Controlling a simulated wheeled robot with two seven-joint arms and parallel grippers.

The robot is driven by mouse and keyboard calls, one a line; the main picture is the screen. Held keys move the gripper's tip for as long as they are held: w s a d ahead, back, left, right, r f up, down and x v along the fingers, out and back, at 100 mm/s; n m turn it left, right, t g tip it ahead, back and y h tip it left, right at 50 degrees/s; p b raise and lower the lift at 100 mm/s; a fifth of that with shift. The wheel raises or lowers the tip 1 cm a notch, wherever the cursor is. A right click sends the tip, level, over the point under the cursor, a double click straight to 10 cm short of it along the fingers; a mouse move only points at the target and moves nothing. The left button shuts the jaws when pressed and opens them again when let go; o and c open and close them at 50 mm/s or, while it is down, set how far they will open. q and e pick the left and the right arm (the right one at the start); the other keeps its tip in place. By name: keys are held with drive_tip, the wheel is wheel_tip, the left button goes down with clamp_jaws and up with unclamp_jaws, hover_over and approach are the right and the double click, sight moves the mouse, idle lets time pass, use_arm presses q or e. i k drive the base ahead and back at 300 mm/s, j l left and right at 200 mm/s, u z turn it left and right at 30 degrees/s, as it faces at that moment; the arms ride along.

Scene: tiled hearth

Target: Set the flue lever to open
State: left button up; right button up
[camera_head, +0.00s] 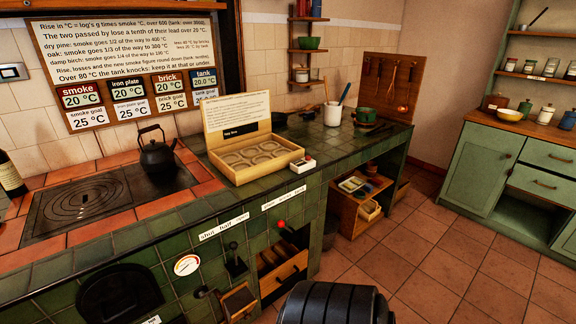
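A strip label (223,227) on the green tiled front of the hearth reads what looks like "shut half open". Below it, a small dark lever (235,262) stands out from the tiles, roughly upright. Which word it points at is too small to tell for certain. A second lever with a red knob (281,224) sits to its right, under another label (283,199) that I cannot read clearly. Neither of my grippers shows in the head view, and nothing is seen touching either lever.
A wooden drawer (284,274) juts out at right. A kettle (156,152) and open wooden box (255,160) stand on the hearth top. Tiled floor (440,262) is clear at right.

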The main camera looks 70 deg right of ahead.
sight(233, 246)
drive_tip(key=z, duration=1.75)
